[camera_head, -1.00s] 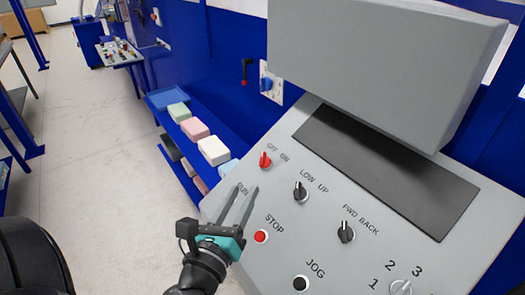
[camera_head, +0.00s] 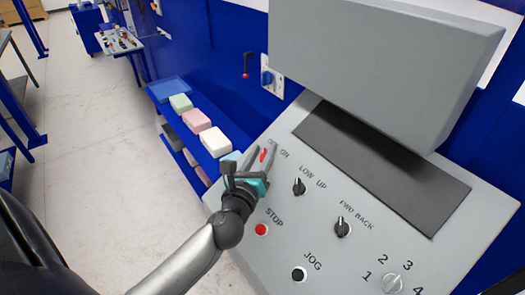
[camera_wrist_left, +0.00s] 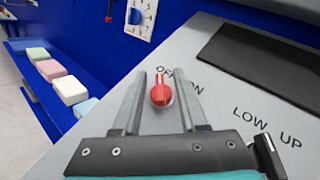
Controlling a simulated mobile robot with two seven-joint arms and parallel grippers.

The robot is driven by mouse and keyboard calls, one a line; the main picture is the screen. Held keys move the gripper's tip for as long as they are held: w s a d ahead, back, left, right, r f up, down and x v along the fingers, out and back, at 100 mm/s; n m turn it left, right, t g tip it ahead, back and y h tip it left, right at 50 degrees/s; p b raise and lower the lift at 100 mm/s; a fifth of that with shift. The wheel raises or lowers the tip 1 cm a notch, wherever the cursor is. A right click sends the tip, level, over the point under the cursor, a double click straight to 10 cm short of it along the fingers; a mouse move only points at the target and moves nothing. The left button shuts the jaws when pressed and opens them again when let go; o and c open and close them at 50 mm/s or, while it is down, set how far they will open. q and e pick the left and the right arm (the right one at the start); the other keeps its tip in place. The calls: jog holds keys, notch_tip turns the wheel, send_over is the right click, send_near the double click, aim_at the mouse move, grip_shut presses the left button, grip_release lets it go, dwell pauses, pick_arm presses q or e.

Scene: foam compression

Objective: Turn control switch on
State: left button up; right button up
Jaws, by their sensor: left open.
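The red control switch (camera_head: 264,154), labelled OFF ON, sits at the upper left of the grey control panel (camera_head: 320,235). In the left wrist view the red switch (camera_wrist_left: 160,92) lies between the two fingers, with a gap on each side. Its pointer ridge stands nearly upright, tipped slightly toward the top, near the partly covered OFF label. My left gripper (camera_head: 262,156) is open around the switch, and its fingers (camera_wrist_left: 160,85) do not appear to touch it. My right gripper is not in view.
Black LOW UP (camera_head: 299,187) and FWD BACK (camera_head: 342,227) knobs, a red STOP button (camera_head: 261,230) and a black JOG button (camera_head: 298,274) are on the panel. A grey box (camera_head: 380,70) overhangs it. Foam blocks (camera_head: 215,141) lie on a blue shelf to the left.

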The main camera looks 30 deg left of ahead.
pick_arm(q)
jog(key=shift+w, duration=0.1)
jog(key=shift+c, duration=0.2)
grip_shut()
dwell(0.5)
